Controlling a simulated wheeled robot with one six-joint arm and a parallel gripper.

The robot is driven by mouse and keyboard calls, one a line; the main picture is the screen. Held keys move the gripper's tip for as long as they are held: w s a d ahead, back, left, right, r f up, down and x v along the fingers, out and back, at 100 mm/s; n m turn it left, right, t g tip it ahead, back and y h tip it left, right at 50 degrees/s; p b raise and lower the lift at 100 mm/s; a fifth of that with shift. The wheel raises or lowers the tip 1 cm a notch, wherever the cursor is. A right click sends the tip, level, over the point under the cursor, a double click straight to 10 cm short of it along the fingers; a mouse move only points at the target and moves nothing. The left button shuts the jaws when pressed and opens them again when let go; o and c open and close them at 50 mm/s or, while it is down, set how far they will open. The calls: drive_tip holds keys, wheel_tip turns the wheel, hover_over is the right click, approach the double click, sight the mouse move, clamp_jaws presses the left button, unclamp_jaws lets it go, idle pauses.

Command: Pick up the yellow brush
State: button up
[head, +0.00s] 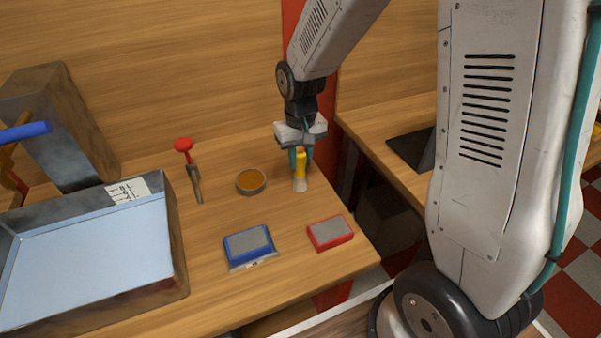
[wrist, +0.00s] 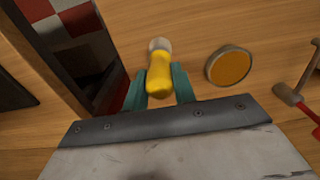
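The yellow brush (head: 301,165) is at the right part of the wooden table, with its pale bristle end toward the front in the head view. My gripper (head: 300,160) points down over it, with one teal finger on each side of the yellow handle. In the wrist view the brush (wrist: 159,74) lies between the fingertips of my gripper (wrist: 160,84), its bristle end pointing away. The fingers are very close to the handle; whether they press on it is not clear. Whether the brush touches the table is also not clear.
A round orange-topped tin (head: 251,181) stands left of the brush. A blue-framed block (head: 249,246) and a red-framed block (head: 330,233) lie in front. A red-handled tool (head: 190,170) and a large metal tray (head: 179,250) are farther left. The table's right edge is close.

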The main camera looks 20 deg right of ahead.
wheel_tip(320, 180, up, 28)
idle(0.7)
idle(2.1)
